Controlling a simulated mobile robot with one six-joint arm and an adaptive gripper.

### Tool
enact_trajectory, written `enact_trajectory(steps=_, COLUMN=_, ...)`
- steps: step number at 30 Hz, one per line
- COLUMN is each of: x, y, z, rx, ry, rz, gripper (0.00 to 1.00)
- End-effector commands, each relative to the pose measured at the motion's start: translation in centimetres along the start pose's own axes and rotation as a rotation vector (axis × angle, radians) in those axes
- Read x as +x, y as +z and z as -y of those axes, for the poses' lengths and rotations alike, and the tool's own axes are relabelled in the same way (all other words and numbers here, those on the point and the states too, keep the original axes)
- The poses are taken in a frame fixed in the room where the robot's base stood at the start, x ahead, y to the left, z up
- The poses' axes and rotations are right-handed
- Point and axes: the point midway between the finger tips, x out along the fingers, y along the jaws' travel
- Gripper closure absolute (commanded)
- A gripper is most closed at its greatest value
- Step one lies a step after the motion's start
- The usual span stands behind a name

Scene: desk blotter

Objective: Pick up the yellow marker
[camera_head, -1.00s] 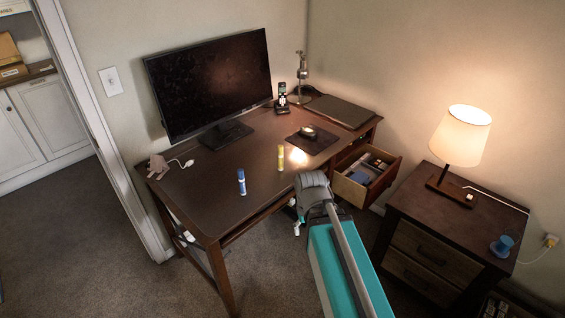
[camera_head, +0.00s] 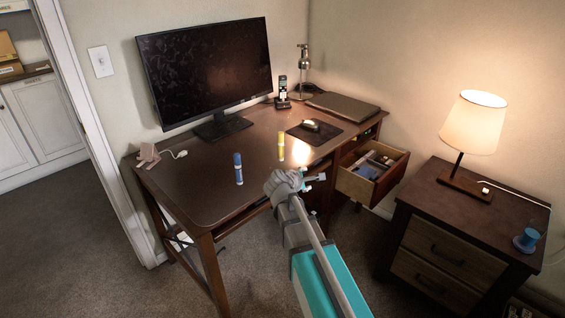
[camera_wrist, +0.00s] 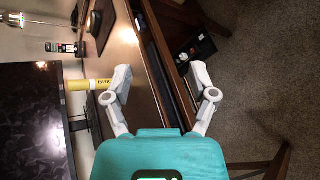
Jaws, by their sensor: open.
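The yellow marker (camera_head: 281,146) stands upright on the desk (camera_head: 215,180), near its front edge and right of a blue marker (camera_head: 238,168). In the wrist view the yellow marker (camera_wrist: 88,85) appears sideways at the left, just beyond the left finger. My gripper (camera_head: 315,183) is at the desk's front edge, to the right of and nearer than the yellow marker. In the wrist view my gripper (camera_wrist: 168,82) is open, with nothing between its fingers. The wrist view shows the desk edge and part of the floor past the fingers.
A monitor (camera_head: 208,72) stands at the back of the desk. A mouse (camera_head: 311,125) lies on a dark pad behind the marker. An open drawer (camera_head: 368,186) sticks out right of my arm. A nightstand with a lamp (camera_head: 473,122) stands at the right.

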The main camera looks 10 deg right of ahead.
Motion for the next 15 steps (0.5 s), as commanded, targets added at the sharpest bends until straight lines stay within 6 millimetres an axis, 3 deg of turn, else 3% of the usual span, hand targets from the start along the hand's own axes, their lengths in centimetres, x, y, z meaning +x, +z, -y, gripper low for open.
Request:
enact_trajectory(steps=1, x=1.2, y=-1.6, z=-0.1, rx=-0.084, ry=0.055, rz=0.01, gripper=0.26)
enact_trajectory(steps=6, x=2.5, y=-5.0, z=-2.6, rx=-0.403, ry=0.246, rz=0.065, gripper=0.26)
enact_trajectory(steps=15, x=3.0, y=-11.0, z=-5.7, rx=-0.9, ry=0.505, rz=0.197, gripper=0.26)
